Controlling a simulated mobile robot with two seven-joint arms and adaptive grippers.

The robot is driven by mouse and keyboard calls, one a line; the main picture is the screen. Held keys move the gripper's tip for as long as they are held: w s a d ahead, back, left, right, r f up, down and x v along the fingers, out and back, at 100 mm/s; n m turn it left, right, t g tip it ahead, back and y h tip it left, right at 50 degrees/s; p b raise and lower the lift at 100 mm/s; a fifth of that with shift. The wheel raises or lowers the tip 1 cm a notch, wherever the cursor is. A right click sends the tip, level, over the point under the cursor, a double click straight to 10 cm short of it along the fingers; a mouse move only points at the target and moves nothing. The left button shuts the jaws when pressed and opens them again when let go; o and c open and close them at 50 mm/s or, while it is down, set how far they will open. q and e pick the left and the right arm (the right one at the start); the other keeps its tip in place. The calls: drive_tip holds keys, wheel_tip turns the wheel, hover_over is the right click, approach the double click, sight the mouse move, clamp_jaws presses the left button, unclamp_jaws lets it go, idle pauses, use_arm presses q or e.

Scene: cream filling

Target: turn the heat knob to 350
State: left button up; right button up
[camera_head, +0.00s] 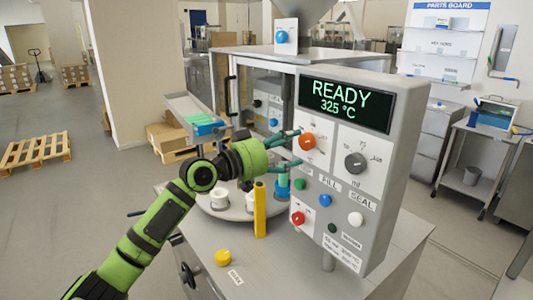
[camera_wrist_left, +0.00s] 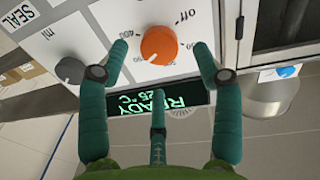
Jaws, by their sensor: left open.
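The orange heat knob (camera_head: 307,142) is on the grey control panel (camera_head: 385,185), below a display (camera_head: 345,104) reading READY 325 °C. My left gripper (camera_head: 292,148) is in front of the panel at the knob, its fingers spread. In the left wrist view the orange knob (camera_wrist_left: 159,45) sits between the open fingertips (camera_wrist_left: 160,48), with a visible gap on each side. The dial there shows "off" and a 400 mark. The display (camera_wrist_left: 155,105) appears upside down behind the fingers. My right gripper is not in view.
A grey ml knob (camera_head: 356,163) is right of the heat knob. Several coloured buttons, including blue (camera_head: 325,200) and red (camera_head: 297,218), lie below. A yellow post (camera_head: 260,210) and a turntable (camera_head: 228,208) stand under my left gripper. A yellow knob-like piece (camera_head: 223,258) sits on the counter.

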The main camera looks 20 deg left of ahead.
use_arm(q)
drive_tip(key=v, duration=0.8)
drive_tip(key=shift+s, duration=0.15)
